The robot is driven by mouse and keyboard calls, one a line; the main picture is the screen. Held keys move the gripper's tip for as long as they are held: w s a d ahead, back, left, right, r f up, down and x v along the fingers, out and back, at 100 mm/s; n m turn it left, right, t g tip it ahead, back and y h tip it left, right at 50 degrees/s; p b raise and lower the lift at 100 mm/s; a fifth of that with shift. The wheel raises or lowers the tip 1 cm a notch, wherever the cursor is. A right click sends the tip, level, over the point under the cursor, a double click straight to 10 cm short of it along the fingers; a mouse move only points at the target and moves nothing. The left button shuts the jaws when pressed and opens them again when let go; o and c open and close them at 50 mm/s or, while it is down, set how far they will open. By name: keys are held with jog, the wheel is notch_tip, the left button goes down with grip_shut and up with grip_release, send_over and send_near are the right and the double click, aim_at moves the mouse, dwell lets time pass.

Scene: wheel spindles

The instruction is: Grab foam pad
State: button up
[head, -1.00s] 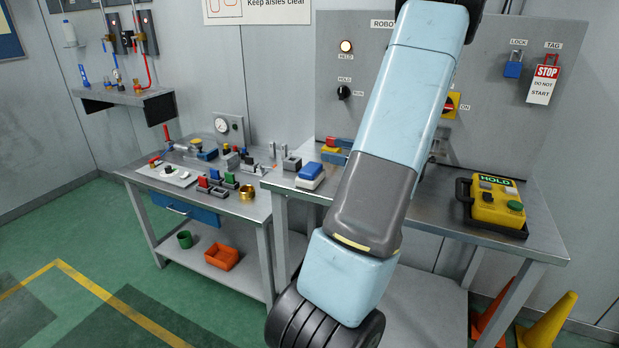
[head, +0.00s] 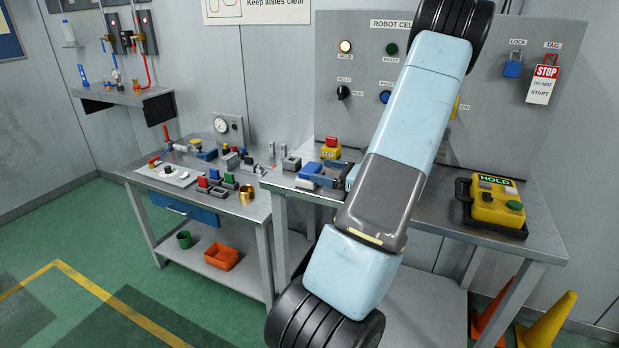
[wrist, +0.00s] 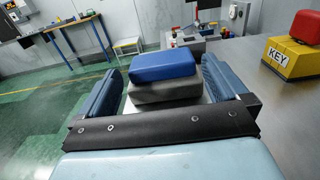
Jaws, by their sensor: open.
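In the wrist view, the likely foam pad is a blue block (wrist: 164,66) on a grey layer (wrist: 166,92), with a pale base below. It lies between the two blue fingers of my gripper (wrist: 160,70). The fingers are open, one on each side of the pad, with a visible gap on both sides. In the head view, my gripper (head: 325,174) is low over the left end of the right bench. It partly hides the pad there, and a pale corner of the base (head: 304,184) shows beside it.
A yellow KEY block (wrist: 296,58) with a red top stands right of my gripper. A yellow HOLD box (head: 497,200) sits at the bench's right. The left bench (head: 257,211) holds several small fixtures. The bench (head: 440,208) is mostly clear between the KEY block and the HOLD box.

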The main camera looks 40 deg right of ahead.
aim_at(314, 168)
jog(key=x, duration=0.4)
jog(key=shift+w+a, duration=0.1)
jog(key=shift+w, duration=0.1)
jog(key=c, duration=0.7)
jog(key=shift+o, duration=0.2)
jog(key=shift+r, duration=0.1)
